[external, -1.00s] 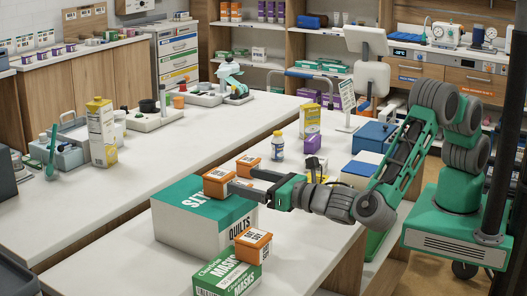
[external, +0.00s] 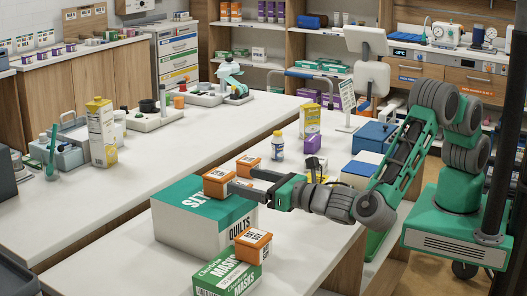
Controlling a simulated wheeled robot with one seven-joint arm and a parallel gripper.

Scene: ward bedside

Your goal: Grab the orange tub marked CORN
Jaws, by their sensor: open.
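Three orange tubs with white labels are in view, and I cannot read CORN on any of them. One orange tub (external: 218,183) sits on top of the QUILTS box. A second orange tub (external: 247,164) is just behind it, partly hidden by the first tub and the fingers. A third orange tub (external: 253,245) is at the front, by the green MASKS box. My gripper (external: 241,180) is open over the QUILTS box, its fingers pointing left. The fingertips are close to the first two tubs; I cannot tell whether they touch either.
The teal and white QUILTS box (external: 190,225) stands under my gripper, with the MASKS box (external: 228,276) in front. A small bottle (external: 278,146), a yellow carton (external: 309,122) and blue boxes (external: 374,137) stand farther back. The long left counter (external: 190,160) has free room.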

